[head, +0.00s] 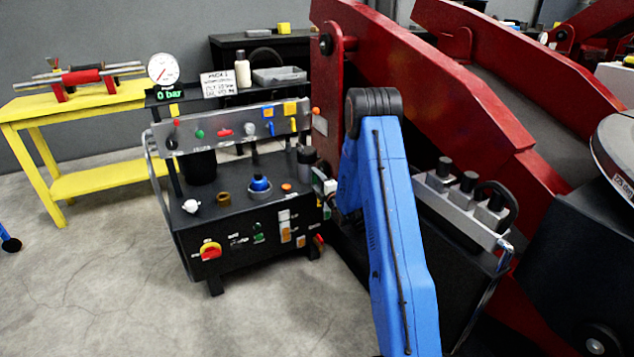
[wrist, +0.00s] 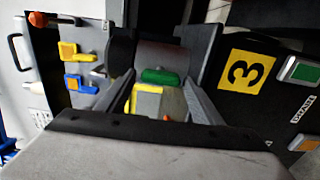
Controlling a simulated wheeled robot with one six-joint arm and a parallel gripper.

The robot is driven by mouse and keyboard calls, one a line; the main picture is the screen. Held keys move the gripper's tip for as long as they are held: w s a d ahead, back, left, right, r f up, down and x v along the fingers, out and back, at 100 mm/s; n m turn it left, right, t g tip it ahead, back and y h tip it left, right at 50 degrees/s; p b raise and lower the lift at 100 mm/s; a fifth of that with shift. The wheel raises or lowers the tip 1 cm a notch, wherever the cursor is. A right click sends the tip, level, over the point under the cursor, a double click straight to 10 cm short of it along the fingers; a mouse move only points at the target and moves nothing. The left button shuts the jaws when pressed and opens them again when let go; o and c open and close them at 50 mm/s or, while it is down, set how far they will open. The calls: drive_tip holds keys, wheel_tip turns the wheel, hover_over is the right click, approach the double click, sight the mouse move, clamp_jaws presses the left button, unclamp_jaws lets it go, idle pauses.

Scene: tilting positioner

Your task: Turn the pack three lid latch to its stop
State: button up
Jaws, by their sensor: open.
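In the wrist view my gripper (wrist: 157,88) is open, with one grey finger on each side of the picture's middle. Between the fingers show a yellow L-shaped latch (wrist: 134,92) on a pale plate and a green part (wrist: 160,77) just above it. In the head view my blue arm hides the gripper and this latch.
Yellow latch (wrist: 68,50) and blue-and-yellow latch (wrist: 78,82) sit left of the fingers. A green button (wrist: 302,70) is at right. The head view shows the black control bench (head: 225,240), red machine arms (head: 430,80) and a yellow table (head: 90,105).

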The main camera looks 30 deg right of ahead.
drive_tip(key=shift+m, duration=0.3)
drive_tip(key=m, duration=0.8)
drive_tip(key=shift+d+r, duration=0.1)
drive_tip(key=m, duration=0.5)
drive_tip(key=shift+d, duration=0.1)
drive_tip(key=m, duration=0.4)
drive_tip(key=shift+m, duration=0.3)
drive_tip(key=s, duration=1.7)
drive_tip(key=s+a+r+g+h, duration=0.1)
drive_tip(key=s+a+r+g, duration=0.2)
drive_tip(key=r, duration=0.5)
drive_tip(key=s+a+r+g, duration=0.3)
drive_tip(key=a+r, duration=0.3)
drive_tip(key=r, duration=0.2)
drive_tip(key=shift+s+r+h, duration=0.15)
drive_tip(key=shift+s+h, duration=0.25)
drive_tip(key=shift+s, duration=0.45)
